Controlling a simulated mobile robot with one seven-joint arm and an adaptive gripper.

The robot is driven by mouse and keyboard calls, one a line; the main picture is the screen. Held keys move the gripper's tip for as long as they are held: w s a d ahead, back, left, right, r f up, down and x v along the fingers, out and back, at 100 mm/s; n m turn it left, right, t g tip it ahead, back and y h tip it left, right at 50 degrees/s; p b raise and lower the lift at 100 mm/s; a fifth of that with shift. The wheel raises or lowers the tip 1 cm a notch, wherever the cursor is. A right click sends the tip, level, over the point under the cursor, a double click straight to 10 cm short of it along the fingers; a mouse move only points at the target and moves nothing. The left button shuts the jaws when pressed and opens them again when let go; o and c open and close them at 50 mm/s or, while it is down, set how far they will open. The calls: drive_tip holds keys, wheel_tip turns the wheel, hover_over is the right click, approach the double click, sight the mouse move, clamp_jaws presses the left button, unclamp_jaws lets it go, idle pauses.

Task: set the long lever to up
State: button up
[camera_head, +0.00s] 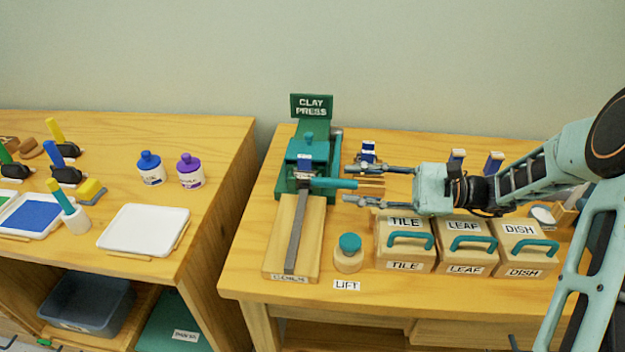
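The green clay press (308,150) stands at the left of the right-hand table, with a sign reading CLAY PRESS behind it. A teal handle (330,183) sticks out to the right from its front, roughly level; it looks like the long lever. My gripper (348,184) reaches in from the right with its fingers apart. In this view the handle's tip lies between the fingertips. I cannot tell whether either finger touches it or whether they are at the same height.
A wooden board (308,250) with a long grey strip (296,230) lies before the press. A teal-topped knob (349,252) stands by a LIFT label (346,285). Boxes marked TILE (405,252), LEAF (467,256) and DISH (523,258) stand under and right of my gripper.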

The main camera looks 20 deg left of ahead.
sight(312, 178)
drive_tip(key=x, duration=0.9)
drive_tip(key=shift+s+b, duration=0.1)
drive_tip(key=shift+b, duration=0.3)
drive_tip(key=shift+c, duration=0.7)
clamp_jaws()
